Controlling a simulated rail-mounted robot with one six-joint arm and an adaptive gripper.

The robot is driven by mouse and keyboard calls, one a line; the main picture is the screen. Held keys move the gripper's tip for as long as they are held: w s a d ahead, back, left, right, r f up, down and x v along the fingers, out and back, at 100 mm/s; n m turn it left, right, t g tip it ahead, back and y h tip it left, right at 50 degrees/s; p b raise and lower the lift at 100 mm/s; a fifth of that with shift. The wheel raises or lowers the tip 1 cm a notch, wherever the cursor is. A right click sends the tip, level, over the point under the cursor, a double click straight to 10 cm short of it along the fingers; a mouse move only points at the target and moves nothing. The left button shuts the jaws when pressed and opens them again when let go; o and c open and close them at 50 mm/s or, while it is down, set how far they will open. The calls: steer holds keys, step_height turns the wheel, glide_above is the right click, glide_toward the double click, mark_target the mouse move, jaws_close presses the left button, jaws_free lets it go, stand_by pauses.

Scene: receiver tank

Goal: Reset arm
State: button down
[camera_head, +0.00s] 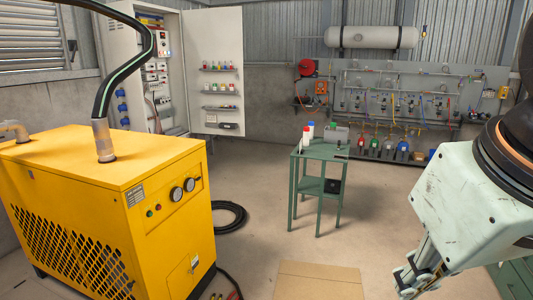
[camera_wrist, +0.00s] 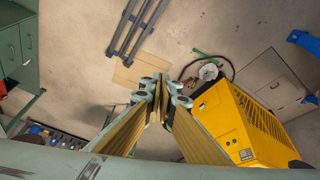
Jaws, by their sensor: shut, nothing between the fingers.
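My gripper (camera_head: 417,283) shows at the lower right of the head view, hanging below my pale arm link, with its fingertips near the bottom edge. In the wrist view my gripper (camera_wrist: 161,88) points away from the camera over the floor. Its two fingers meet at the tips and hold nothing. It touches nothing that I can see.
A yellow machine (camera_head: 110,205) with gauges fills the left. A green table (camera_head: 320,152) with bottles stands mid-room. A cardboard sheet (camera_head: 318,282) lies on the floor in front. An open cabinet (camera_head: 215,70) and a pipe panel (camera_head: 410,85) stand behind.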

steer(key=shift+m, duration=0.6)
steer(key=s, duration=0.1)
steer(key=s+f, duration=0.1)
steer(key=s, duration=0.3)
steer(key=shift+d+f, duration=0.15)
steer(key=shift+d, duration=0.2)
stand_by(0.3)
